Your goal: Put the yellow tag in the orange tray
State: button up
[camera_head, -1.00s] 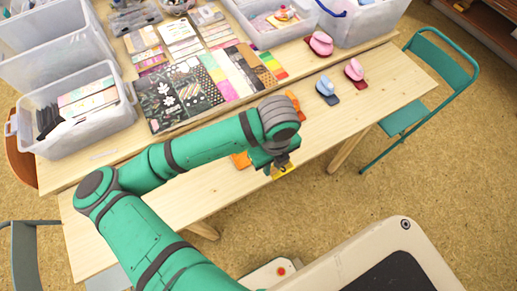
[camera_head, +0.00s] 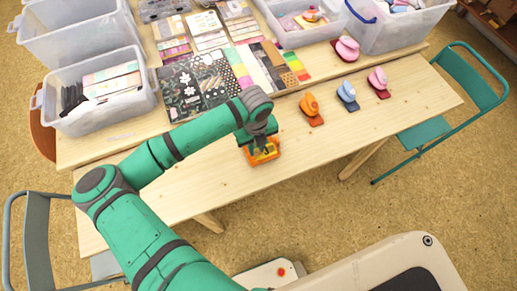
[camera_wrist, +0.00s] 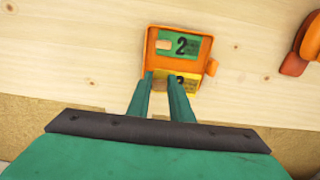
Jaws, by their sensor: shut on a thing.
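The orange tray (camera_head: 277,157) lies on the front table under my gripper (camera_head: 263,147); its rim also shows in the wrist view (camera_wrist: 149,45). A green tag (camera_wrist: 172,44) marked 2 lies in the tray's far part. The yellow tag (camera_wrist: 188,82) is at my fingertips, over the tray's near part; it shows small in the head view (camera_head: 265,155). My gripper (camera_wrist: 161,78) is shut on the yellow tag. The fingers hide part of the tag, and I cannot tell whether it touches the tray floor.
Orange (camera_head: 310,108), blue (camera_head: 347,95) and pink (camera_head: 378,82) stamp-like items stand to the right of the tray. Patterned sheets (camera_head: 205,85) and clear bins (camera_head: 103,110) are on the back table.

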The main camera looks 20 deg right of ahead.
aim_at(256, 151)
jog(key=shift+w+a+f, duration=0.1)
jog(key=shift+w+f, duration=0.15)
jog(key=shift+f, duration=0.1)
notch_tip(256, 151, down, 2)
jog(key=shift+w+f, duration=0.15)
jog(key=shift+f, duration=0.4)
jog(key=shift+d, duration=0.25)
jog(key=shift+a+f, duration=0.1)
jog(key=shift+a, duration=0.2)
jog(key=o, duration=0.9)
jog(key=shift+a, duration=0.1)
